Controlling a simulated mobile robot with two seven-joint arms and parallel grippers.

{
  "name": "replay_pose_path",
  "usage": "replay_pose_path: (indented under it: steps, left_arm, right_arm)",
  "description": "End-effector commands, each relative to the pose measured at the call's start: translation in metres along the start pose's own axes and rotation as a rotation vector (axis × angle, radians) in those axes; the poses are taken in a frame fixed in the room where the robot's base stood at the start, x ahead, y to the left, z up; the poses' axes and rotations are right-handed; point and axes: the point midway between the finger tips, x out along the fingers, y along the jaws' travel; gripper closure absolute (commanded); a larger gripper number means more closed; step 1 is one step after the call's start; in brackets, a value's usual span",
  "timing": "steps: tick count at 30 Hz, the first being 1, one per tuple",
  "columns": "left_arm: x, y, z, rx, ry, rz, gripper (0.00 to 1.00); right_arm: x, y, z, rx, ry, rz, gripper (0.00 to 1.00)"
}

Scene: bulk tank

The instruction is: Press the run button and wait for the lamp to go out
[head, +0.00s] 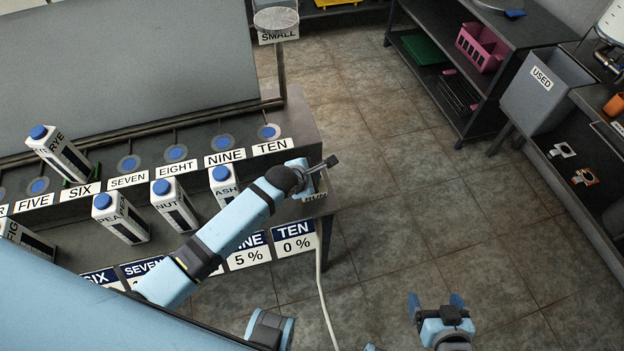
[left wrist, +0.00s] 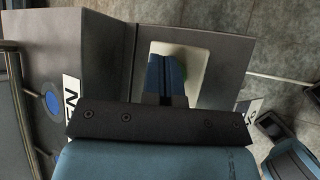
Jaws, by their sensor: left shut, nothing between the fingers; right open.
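My left gripper (head: 305,180) is over the right end of the counter, beside the TEN label. In the left wrist view its blue fingers (left wrist: 166,78) are shut and empty, in front of a pale plate (left wrist: 198,68). A small label below the gripper is partly covered. I cannot make out the lamp in either view. My right gripper (head: 437,303) is open and empty above the floor at the lower right.
Several cartons with blue caps, including one marked RYE (head: 62,153), stand on the numbered counter (head: 110,232). A SMALL sign (head: 278,36) stands behind. A USED bin (head: 545,88) and shelves are at the right. The tiled floor between (head: 400,190) is clear.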

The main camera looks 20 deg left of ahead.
Motion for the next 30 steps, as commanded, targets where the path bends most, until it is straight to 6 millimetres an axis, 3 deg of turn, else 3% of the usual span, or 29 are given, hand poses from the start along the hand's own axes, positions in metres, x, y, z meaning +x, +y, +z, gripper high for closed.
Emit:
replay_pose_path:
  steps: [30]
  left_arm:
    - [0.0069,-0.0054,-0.0051,-0.001,0.0,-0.001,1.0]
  right_arm:
    - [0.0006,-0.0005,-0.0002,0.0,0.003,-0.001,0.11]
